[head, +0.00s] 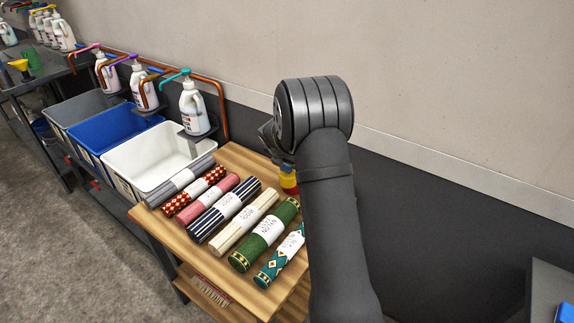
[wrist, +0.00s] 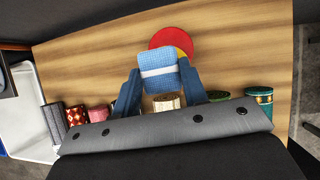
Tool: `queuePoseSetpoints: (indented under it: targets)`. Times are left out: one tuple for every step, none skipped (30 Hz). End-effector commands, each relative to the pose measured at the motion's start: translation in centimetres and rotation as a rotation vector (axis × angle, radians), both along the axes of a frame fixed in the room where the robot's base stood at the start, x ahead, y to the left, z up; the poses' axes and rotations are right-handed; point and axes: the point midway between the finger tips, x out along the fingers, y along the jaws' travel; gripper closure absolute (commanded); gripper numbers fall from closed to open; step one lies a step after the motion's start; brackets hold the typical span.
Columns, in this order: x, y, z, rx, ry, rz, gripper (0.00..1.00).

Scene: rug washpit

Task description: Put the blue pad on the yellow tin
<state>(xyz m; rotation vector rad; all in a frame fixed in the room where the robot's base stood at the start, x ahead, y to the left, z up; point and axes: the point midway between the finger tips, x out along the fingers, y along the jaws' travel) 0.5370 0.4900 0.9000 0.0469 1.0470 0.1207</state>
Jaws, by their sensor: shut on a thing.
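My gripper (wrist: 158,74) is shut on the blue pad (wrist: 156,58), a light-blue textured block with a white band around its middle. One dark blue finger is on each side of it. Past the pad, a yellow edge (wrist: 184,52) of what looks like the yellow tin shows beside a red disc (wrist: 172,36) on the wooden top. The pad hides part of both, and I cannot tell whether it touches them. In the head view a small yellow and red thing (head: 289,186) shows beside my arm, which hides the gripper and the pad.
Several rolled rugs (head: 224,211) lie in a row on the wooden table (head: 235,155), close to the gripper. White (head: 150,178) and blue (head: 100,140) bins and pump bottles (head: 194,108) stand to the left. A wall runs behind.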

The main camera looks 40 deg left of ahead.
Motion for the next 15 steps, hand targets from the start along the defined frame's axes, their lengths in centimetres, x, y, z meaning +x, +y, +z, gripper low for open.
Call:
queuePoseSetpoints:
  targets:
    - [-0.03,-0.05,-0.85,-0.002,0.002,0.0,0.89]
    - [-0.03,-0.06,-1.15,-0.002,0.002,-0.001,0.89]
    - [-0.02,-0.05,-1.34,-0.001,0.001,0.0,0.89]
    - [-0.01,-0.04,-1.38,0.0,0.0,0.0,0.89]
    - [0.0,-0.03,-1.35,0.0,0.0,0.0,0.89]
    - [0.0,-0.02,-1.32,0.0,0.0,0.0,0.89]
    - [0.0,-0.03,-1.3,0.0,0.0,0.0,0.89]
    - [-0.01,-0.03,-1.31,0.0,0.0,0.0,0.89]
    - [-0.01,-0.03,-1.31,0.0,0.0,0.0,0.89]
    - [0.0,-0.03,-1.33,0.0,0.0,0.0,0.89]
    - [-0.01,-0.04,-1.38,0.0,0.0,0.0,0.89]
    - [-0.01,-0.05,-1.5,0.0,0.0,0.0,0.89]
    - [-0.01,-0.04,-1.59,0.0,0.0,0.0,0.9]
    - [0.0,-0.03,-1.57,0.0,0.0,0.0,0.57]
    - [0.0,-0.03,-1.55,0.0,0.0,0.0,0.49]
